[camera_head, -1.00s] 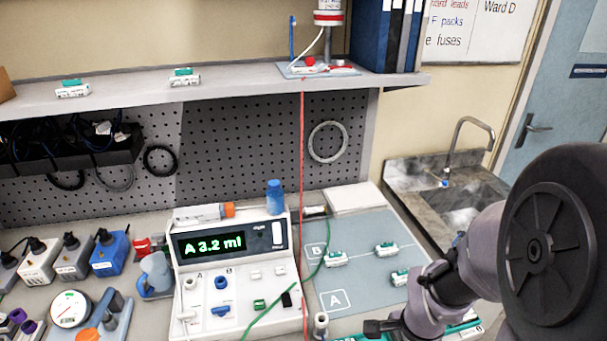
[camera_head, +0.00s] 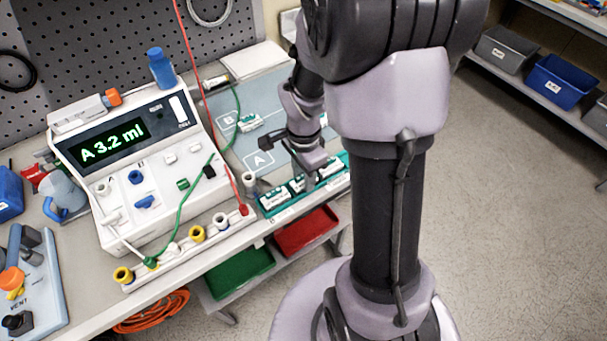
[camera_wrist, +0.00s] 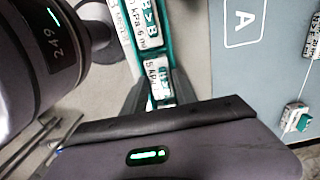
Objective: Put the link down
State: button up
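My gripper (camera_head: 312,170) points down at the green rack (camera_head: 283,209) at the bench's front edge. White-and-green links sit in a row there, among them one at the left end (camera_head: 275,198). In the wrist view my dark fingers (camera_wrist: 159,98) lie on both sides of a white link (camera_wrist: 156,76) marked "5 kPa", with no clear gap. Its lower end is hidden by my gripper. Another link marked "B>B" (camera_wrist: 148,25) lies just beyond it in line. Whether the held link rests fully in the rack is hard to tell.
A blue-grey mat (camera_head: 250,97) with areas A and B lies behind, with a loose link (camera_head: 249,122). Green (camera_head: 240,272) and red (camera_head: 305,232) bins sit below.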

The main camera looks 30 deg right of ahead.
jog(key=shift+o, duration=1.3)
jog(key=shift+r+p, duration=0.35)
notch_tip(320, 180, up, 12)
jog(key=f+p, duration=0.1)
jog(key=p, duration=0.3)
notch_tip(320, 180, up, 5)
jog(key=n+t, duration=0.1)
jog(key=n, duration=0.1)
send_over(296, 187)
jog(key=s+a+r+n+t+y, duration=0.2)
jog(key=s+a+r+n+t, duration=0.2)
jog(key=s+a+r+n, duration=0.5)
jog(key=s+a+n, duration=0.1)
jog(key=a+n, duration=0.1)
jog(key=a, duration=0.1)
jog(key=shift+s+r+t, duration=0.2)
jog(key=shift+s+t, duration=0.2)
